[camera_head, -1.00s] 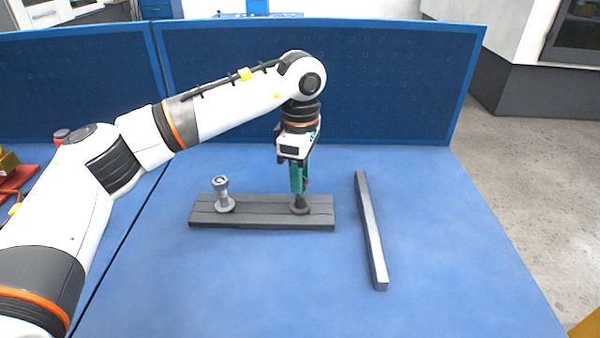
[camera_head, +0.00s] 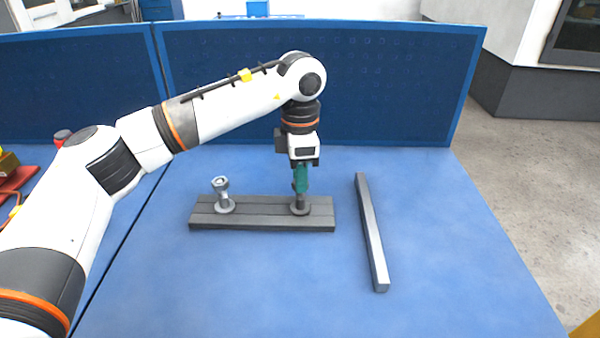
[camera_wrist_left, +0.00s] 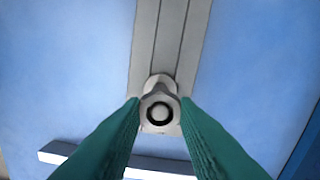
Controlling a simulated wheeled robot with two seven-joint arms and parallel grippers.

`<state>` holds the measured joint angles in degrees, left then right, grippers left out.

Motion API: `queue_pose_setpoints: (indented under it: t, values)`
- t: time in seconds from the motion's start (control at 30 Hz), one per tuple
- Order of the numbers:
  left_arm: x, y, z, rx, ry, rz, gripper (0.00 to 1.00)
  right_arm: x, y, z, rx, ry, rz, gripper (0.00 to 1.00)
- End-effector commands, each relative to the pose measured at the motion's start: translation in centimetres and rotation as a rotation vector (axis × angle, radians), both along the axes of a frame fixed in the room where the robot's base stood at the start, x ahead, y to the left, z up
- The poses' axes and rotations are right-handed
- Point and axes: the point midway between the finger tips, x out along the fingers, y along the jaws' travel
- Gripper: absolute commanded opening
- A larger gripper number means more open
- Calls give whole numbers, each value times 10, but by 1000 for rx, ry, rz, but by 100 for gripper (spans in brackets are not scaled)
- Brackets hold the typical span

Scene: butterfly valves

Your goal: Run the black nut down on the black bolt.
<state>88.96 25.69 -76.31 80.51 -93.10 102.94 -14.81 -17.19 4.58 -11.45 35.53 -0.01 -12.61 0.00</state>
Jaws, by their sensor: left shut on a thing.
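The black bolt (camera_head: 300,203) stands upright near the right end of a dark grey base plate (camera_head: 262,222). My left gripper (camera_head: 301,190) points straight down over it, with its green fingers at the bolt's upper part. In the left wrist view the fingertips are closed on opposite sides of the black nut (camera_wrist_left: 148,115), which looks grey there. The round bolt end (camera_wrist_left: 160,113) shows in the nut's hole, so the nut is around the bolt. In the head view the fingers hide the nut. How far down the thread it sits cannot be told. My right gripper is not in view.
A lighter grey bolt with a nut at its top (camera_head: 221,183) stands near the plate's left end. A long grey bar (camera_head: 371,235) lies on the blue table to the right. A blue panel (camera_head: 400,85) stands behind. The table's front is clear.

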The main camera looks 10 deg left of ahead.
Motion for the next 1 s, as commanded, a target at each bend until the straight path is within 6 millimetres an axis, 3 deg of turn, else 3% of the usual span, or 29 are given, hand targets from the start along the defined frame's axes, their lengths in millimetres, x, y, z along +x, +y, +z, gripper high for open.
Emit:
queue_pose_setpoints:
  t: [1.0]
  values:
    - [1,-1,0,0,1,-1472,1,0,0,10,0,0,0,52]
